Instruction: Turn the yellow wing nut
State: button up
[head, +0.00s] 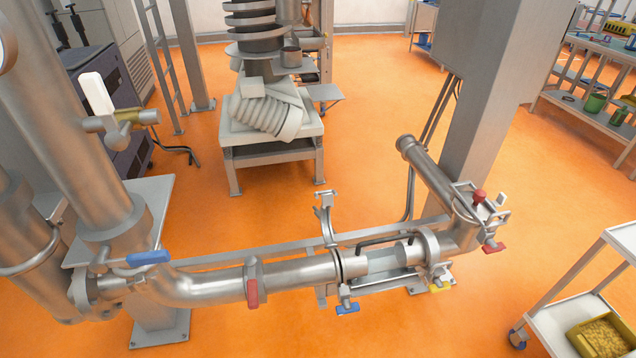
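The yellow wing nut (441,287) is small in the head view, right of centre, low on the underside of a metal clamp ring (430,250) around the horizontal steel pipe. It sits near the foot of a grey column. Its exact turn angle is too small to tell. My gripper is not in the head view.
A blue wing nut (347,308) hangs below an open clamp half (328,222). Red handles (252,292) (493,247) and a blue handle (148,257) sit along the pipe. A white trolley (560,312) stands at right. Orange floor (270,335) in front is clear.

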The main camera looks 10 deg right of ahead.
aim_at(437, 285)
jog(key=i, duration=1.05)
